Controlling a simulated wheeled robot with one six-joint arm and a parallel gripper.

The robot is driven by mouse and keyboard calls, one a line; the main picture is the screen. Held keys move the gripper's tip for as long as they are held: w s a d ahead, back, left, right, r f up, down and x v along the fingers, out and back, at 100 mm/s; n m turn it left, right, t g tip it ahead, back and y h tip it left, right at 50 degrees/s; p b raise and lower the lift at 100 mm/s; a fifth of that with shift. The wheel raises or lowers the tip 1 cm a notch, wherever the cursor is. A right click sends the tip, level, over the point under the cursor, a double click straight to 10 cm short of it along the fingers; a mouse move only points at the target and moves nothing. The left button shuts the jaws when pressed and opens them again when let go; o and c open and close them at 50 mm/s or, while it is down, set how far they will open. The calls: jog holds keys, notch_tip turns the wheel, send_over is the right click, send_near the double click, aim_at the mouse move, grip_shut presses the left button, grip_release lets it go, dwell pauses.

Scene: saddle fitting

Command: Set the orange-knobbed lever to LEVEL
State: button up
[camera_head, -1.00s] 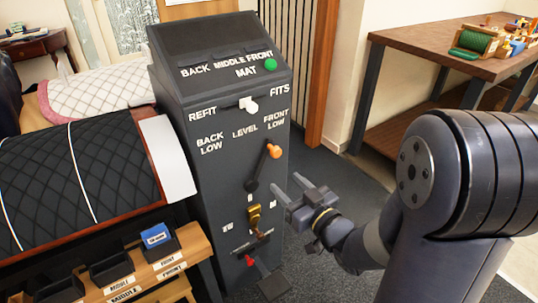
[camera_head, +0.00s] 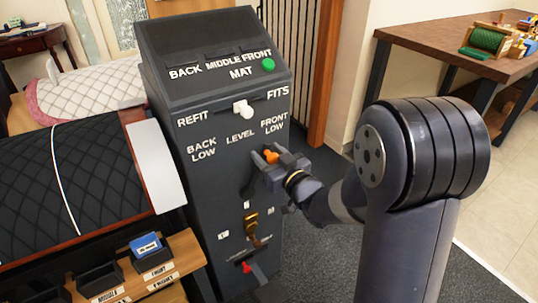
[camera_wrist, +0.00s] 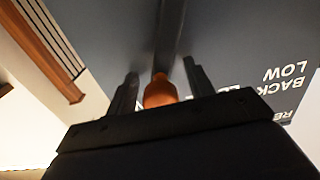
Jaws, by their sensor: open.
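The orange knob (camera_head: 271,156) tops a dark lever (camera_head: 248,186) on the front of the dark grey cabinet (camera_head: 180,115). The lever leans right, with its knob below the FRONT LOW label (camera_head: 273,123); the LEVEL label (camera_head: 240,138) is to its left. My gripper (camera_head: 264,157) is open at the knob, with its fingers on either side of it. In the wrist view the orange knob (camera_wrist: 160,92) sits between my two spread fingers (camera_wrist: 160,88), nearer the left one in the picture. I cannot tell whether either finger touches it.
A white knob (camera_head: 242,108) sits above between REFIT and FITS, and a green button (camera_head: 268,65) is on top. A brass lever (camera_head: 251,222) and a red-tipped lever (camera_head: 246,267) are below.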

aim_at(242, 152)
jog(key=shift+c, duration=0.2)
grip_shut()
dwell(0.3)
jog(key=s+a+n+b, duration=0.1)
jog(key=b, duration=0.1)
jog(key=s+a+n+b, duration=0.1)
jog(key=b, duration=0.1)
jog(key=a+r+n+b, duration=0.1)
jog(key=a+n+b, duration=0.1)
jog(key=shift+s, duration=0.4)
jog(key=shift+s+a+r+n+b, duration=0.15)
jog(key=shift+s+a+n+b, duration=0.1)
jog(key=shift+a+n+b, duration=0.25)
jog(key=shift+d, duration=0.1)
jog(key=shift+o, duration=0.2)
grip_release()
